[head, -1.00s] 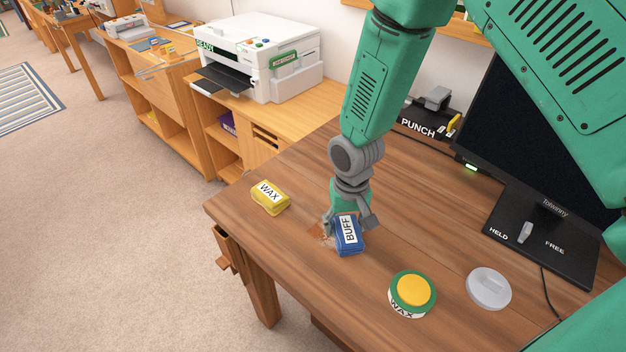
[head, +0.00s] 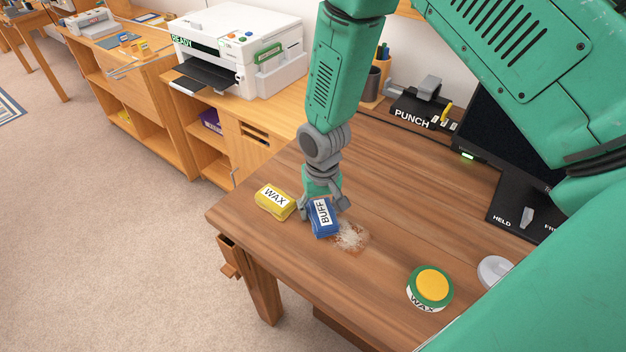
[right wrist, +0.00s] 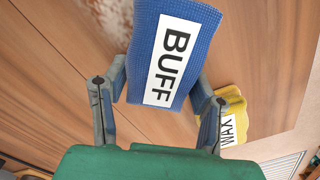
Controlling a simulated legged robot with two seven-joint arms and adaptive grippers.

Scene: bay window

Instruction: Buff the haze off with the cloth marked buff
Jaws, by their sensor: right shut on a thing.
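The blue cloth marked BUFF (head: 322,218) is held in my right gripper (head: 322,203), low at the wooden desk top. The right wrist view shows the same cloth (right wrist: 172,55) between the two fingers of the gripper (right wrist: 157,100). A whitish haze patch (head: 350,236) lies on the desk just right of the cloth in the head view, partly hidden by it. It also shows at the top of the right wrist view (right wrist: 108,18). I cannot tell whether the cloth touches the desk. My left gripper is not in view.
A yellow WAX cloth (head: 274,201) lies close left of the BUFF cloth. A WAX tin (head: 430,287) with its yellow wax showing and a grey lid (head: 495,271) stand at the right. A hole punch (head: 420,108) and monitor are behind. The desk's front left is clear.

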